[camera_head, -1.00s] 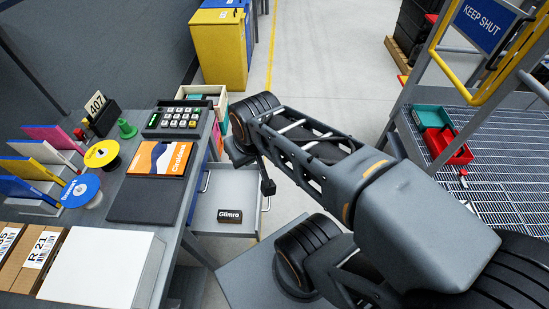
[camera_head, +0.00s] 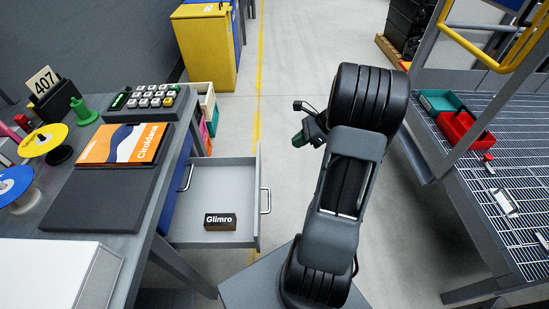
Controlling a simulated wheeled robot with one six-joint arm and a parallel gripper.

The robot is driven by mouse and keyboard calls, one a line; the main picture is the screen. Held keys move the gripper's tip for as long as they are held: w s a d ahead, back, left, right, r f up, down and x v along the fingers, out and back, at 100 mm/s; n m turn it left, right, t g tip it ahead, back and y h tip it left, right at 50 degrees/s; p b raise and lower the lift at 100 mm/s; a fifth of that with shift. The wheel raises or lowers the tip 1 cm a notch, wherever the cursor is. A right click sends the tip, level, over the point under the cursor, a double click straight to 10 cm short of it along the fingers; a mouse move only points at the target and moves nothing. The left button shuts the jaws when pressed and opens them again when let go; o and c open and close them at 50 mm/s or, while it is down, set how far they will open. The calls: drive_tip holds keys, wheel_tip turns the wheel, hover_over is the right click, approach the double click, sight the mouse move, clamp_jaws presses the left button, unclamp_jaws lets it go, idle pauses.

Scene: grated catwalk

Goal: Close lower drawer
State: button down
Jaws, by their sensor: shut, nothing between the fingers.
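The lower drawer (camera_head: 222,183) is pulled out from under the workbench on the left; it is pale grey with a bar handle (camera_head: 265,201) on its front. A small dark box marked Glimro (camera_head: 220,222) lies inside it. Above it, a blue drawer front (camera_head: 178,190) with its own handle sits under the benchtop, apparently closed. My gripper (camera_head: 301,139) is shut and empty, small and partly hidden by my arm's wrist. In the picture it is right of and above the open drawer's handle, apart from it.
A yellow cabinet (camera_head: 205,48) stands at the back. A grated platform (camera_head: 490,150) with a yellow rail is at the right. Open floor lies between bench and platform.

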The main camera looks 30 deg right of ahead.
drive_tip(key=r+b+x, duration=0.1)
drive_tip(key=x, duration=0.5)
drive_tip(key=w+a+r+b+x, duration=0.1)
drive_tip(key=b+x, duration=0.1)
drive_tip(key=x, duration=0.4)
drive_tip(key=shift+w+a+f, duration=0.15)
drive_tip(key=shift+a+f, duration=0.15)
drive_tip(key=shift+a, duration=0.2)
